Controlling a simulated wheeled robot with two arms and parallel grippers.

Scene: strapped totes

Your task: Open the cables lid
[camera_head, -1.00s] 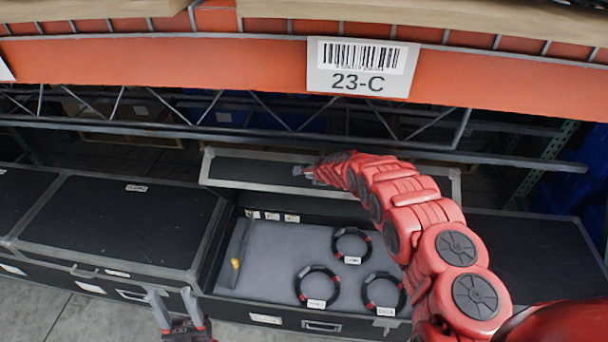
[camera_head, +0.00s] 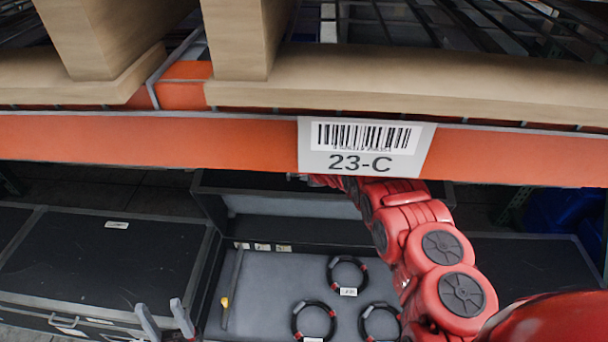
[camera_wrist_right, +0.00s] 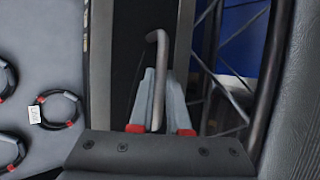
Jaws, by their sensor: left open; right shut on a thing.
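The cables tote is a black case with metal edging, and its lid (camera_head: 290,206) stands raised at the back. Several black cable rings with red bands, one being this cable ring (camera_head: 347,274), lie on its grey floor (camera_head: 270,285). My right gripper (camera_wrist_right: 162,88) is shut on the lid's grey bent handle (camera_wrist_right: 161,45) in the right wrist view. In the head view, the orange beam hides that gripper and the lid's top. My left gripper (camera_head: 164,318) is open and empty at the tote's front left, cut by the bottom edge.
An orange shelf beam (camera_head: 130,140) with the 23-C label (camera_head: 364,148) crosses above the tote, near my right arm. Closed black totes stand on both sides, including the left one (camera_head: 95,265). A yellow-tipped item (camera_head: 225,302) lies inside at left.

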